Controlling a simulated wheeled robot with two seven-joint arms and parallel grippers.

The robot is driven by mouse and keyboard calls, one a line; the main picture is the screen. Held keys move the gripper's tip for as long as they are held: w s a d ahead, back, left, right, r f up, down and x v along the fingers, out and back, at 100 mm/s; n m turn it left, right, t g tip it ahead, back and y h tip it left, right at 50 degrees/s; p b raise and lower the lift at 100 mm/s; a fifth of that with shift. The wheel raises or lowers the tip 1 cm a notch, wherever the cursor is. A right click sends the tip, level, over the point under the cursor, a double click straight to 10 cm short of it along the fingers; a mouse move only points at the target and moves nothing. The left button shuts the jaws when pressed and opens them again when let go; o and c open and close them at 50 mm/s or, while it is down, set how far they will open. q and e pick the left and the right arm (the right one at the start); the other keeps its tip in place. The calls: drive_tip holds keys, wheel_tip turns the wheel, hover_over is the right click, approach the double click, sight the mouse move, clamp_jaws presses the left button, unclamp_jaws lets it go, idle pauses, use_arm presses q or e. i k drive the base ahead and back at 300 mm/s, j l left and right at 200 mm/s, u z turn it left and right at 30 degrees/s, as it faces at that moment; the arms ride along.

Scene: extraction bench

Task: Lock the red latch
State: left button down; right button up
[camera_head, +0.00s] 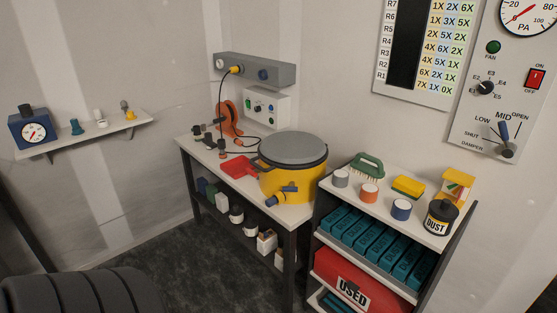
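No part that I can clearly make out as a red latch shows. A yellow drum (283,183) with a grey lid (293,147) stands upright at the right end of the bench (205,149). A blue-and-yellow fitting (283,198) sticks out of its front. A flat red piece (239,167) lies on the bench at the drum's left; I cannot tell what it is. A red ON/OFF switch (536,78) is on the wall panel at the right. Neither of my grippers is in view.
A shelf unit (434,238) right of the bench holds cups, a green brush (367,167), a black DUST jar (440,217), teal blocks and a red USED bin (350,286). A wall shelf (90,132) hangs at left. A dark ribbed thing (80,291) fills the lower left.

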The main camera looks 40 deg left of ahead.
sight(254, 173)
drive_tip(key=u, duration=1.6)
